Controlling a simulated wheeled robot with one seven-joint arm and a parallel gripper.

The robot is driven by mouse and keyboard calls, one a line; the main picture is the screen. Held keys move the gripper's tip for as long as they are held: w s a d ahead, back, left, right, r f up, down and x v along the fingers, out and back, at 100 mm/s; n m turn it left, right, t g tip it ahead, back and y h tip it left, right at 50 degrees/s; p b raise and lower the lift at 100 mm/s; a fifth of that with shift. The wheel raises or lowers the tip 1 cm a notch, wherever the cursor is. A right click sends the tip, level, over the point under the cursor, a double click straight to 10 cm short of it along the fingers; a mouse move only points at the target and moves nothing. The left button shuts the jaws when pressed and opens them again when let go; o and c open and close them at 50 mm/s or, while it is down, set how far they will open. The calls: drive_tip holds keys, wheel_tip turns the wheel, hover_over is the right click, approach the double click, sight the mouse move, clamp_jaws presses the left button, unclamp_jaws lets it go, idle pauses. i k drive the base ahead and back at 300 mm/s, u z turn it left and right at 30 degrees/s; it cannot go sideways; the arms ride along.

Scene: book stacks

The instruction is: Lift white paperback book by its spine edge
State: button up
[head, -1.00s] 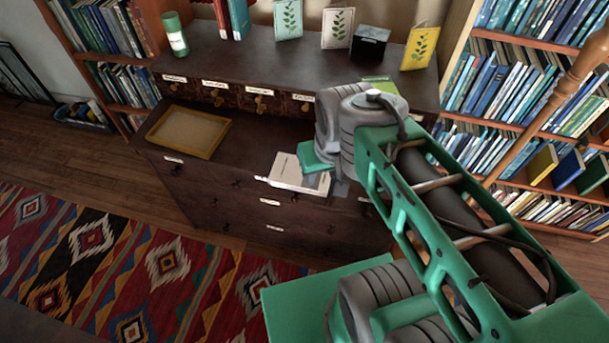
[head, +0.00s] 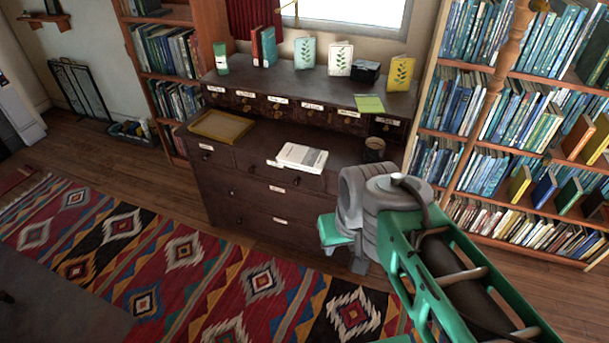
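The white paperback book (head: 302,157) lies flat on the lower ledge of the dark wooden cabinet (head: 245,147), close to its front edge. It is in full view with nothing over it. My gripper (head: 354,258) is at the end of my green and grey arm, below and to the right of the book in the picture. It appears clear of the book. The fingers are mostly hidden by the wrist, so their opening does not show.
A shallow tan tray (head: 194,129) sits left of the book, and a dark cup (head: 374,149) to its right. Upright books, a green canister (head: 221,58) and a black box (head: 366,72) stand on the upper shelf. Bookcases flank the cabinet; a patterned rug (head: 190,265) covers the floor.

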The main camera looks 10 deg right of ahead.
sight(310, 159)
drive_tip(key=u, duration=0.8)
drive_tip(key=i, duration=0.7)
drive_tip(key=u, duration=1.1)
drive_tip(key=i, duration=0.3)
drive_tip(key=u, duration=0.25)
